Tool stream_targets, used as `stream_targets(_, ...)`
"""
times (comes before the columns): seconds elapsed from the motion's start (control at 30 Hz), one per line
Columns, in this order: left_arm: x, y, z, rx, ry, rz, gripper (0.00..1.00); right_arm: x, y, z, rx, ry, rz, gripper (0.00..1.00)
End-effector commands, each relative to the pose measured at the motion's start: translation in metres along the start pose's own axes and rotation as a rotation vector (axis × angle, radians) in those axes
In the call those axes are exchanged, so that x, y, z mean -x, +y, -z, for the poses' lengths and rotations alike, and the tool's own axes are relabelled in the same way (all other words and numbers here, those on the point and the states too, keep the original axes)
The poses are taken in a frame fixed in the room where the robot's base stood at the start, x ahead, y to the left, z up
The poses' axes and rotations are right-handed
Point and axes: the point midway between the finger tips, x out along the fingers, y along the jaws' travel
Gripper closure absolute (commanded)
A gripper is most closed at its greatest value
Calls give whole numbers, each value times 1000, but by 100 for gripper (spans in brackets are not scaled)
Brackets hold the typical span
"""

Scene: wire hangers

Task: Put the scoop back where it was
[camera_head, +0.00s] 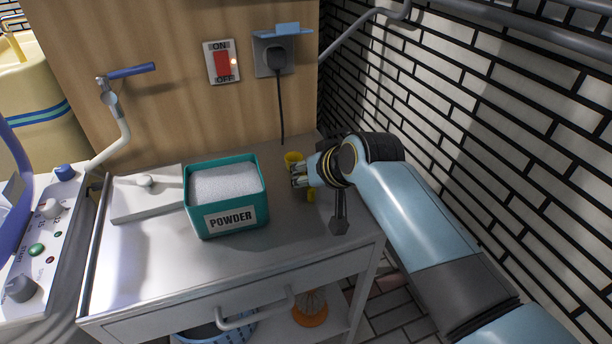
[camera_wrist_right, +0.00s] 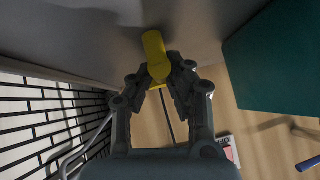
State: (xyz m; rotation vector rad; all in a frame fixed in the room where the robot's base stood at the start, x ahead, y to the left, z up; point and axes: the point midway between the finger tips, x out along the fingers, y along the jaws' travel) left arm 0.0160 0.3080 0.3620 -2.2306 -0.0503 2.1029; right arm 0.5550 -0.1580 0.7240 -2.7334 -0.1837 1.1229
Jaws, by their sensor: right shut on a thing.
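My right gripper (camera_head: 301,178) is shut on a yellow scoop (camera_head: 293,158) at the back right of the grey cart top, to the right of the teal powder box. In the right wrist view, the fingers (camera_wrist_right: 160,82) close on the scoop (camera_wrist_right: 155,50) from both sides. The fingers hide part of the scoop in the head view. I cannot tell whether the scoop touches the cart top. The teal box (camera_head: 232,221), labelled POWDER, is full of white powder. My left gripper is not in view.
A flat grey lidded piece (camera_head: 140,203) lies left of the box. Behind stands a wooden panel with a red ON/OFF switch (camera_head: 222,64) and a plugged-in black cord (camera_head: 281,105). A tiled wall (camera_head: 480,110) is close on the right. The cart top's front right is clear.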

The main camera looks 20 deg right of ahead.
Motion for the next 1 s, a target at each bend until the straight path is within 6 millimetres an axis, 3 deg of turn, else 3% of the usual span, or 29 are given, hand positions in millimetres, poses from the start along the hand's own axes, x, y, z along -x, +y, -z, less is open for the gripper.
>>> stream_targets(0.03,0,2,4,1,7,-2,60,-1,0,-1,0,0,0,100)
stream_targets(0.07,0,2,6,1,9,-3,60,-2,0,-1,0,0,0,85)
stream_targets(0.23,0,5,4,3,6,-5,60,-1,0,-1,0,0,0,63)
stream_targets(0.57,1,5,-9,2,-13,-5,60,2,0,1,0,0,0,63)
stream_targets(0.67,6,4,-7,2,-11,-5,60,16,0,2,0,1,0,63)
stream_targets(1.0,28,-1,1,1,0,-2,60,91,-1,3,0,2,0,63)
